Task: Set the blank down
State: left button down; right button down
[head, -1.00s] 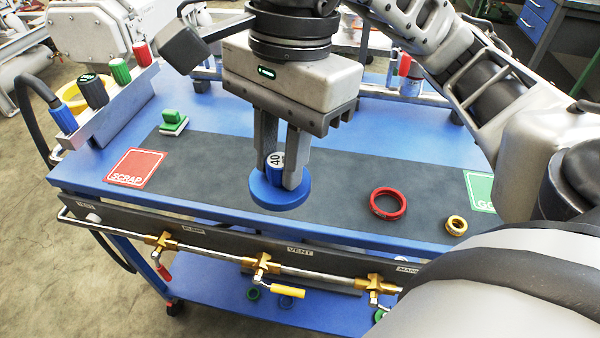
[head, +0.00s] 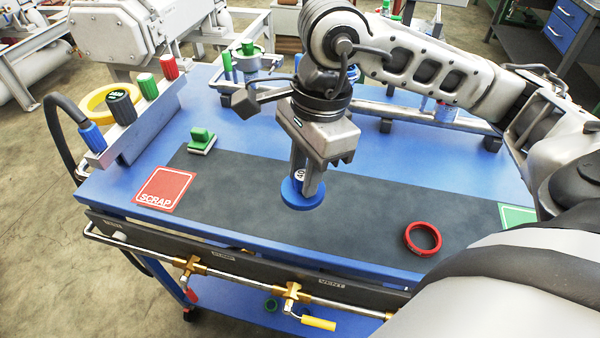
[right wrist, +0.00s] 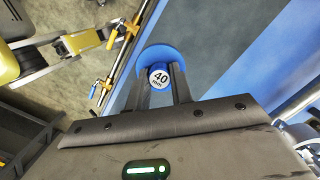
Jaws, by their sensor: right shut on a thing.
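The blank is a blue disc (head: 303,196) with a short knob marked 40. My right gripper (head: 307,180) is shut on the knob, with its fingers pointing down and the disc below them. The disc is level over the dark mat (head: 350,205), between the red SCRAP square and the red ring. I cannot tell whether it touches the mat. In the right wrist view the blue disc (right wrist: 170,57) and its white 40 mm label show between the fingers. My left gripper is not in view.
A red SCRAP square (head: 164,189) lies left and a green square (head: 517,215) lies right, partly hidden by my arm. A red ring (head: 422,238) lies on the mat. A green-handled block (head: 201,141) stands behind SCRAP. A valve rail (head: 250,280) runs along the front edge.

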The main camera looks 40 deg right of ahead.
aim_at(299, 172)
jog(key=w+f, duration=0.1)
jog(key=w+d+f, duration=0.1)
jog(key=w+f, duration=0.1)
jog(key=w+d+f, duration=0.1)
jog(key=f, duration=0.1)
jog(key=shift+w+f, duration=0.15)
jog(key=shift+w, duration=0.05)
jog(key=f, duration=0.3)
jog(key=shift+w+d+p, duration=0.25)
jog(key=shift+p, duration=0.1)
jog(key=shift+f, duration=0.45)
jog(key=shift+f, duration=0.2)
jog(key=c, duration=1.2)
grip_release()
jog(key=shift+c, duration=0.2)
notch_tip(299, 172, up, 12)
jog(key=d, duration=0.1)
jog(key=shift+d+r+b, duration=0.15)
jog(key=shift+d+b, duration=0.15)
jog(key=shift+d, duration=0.1)
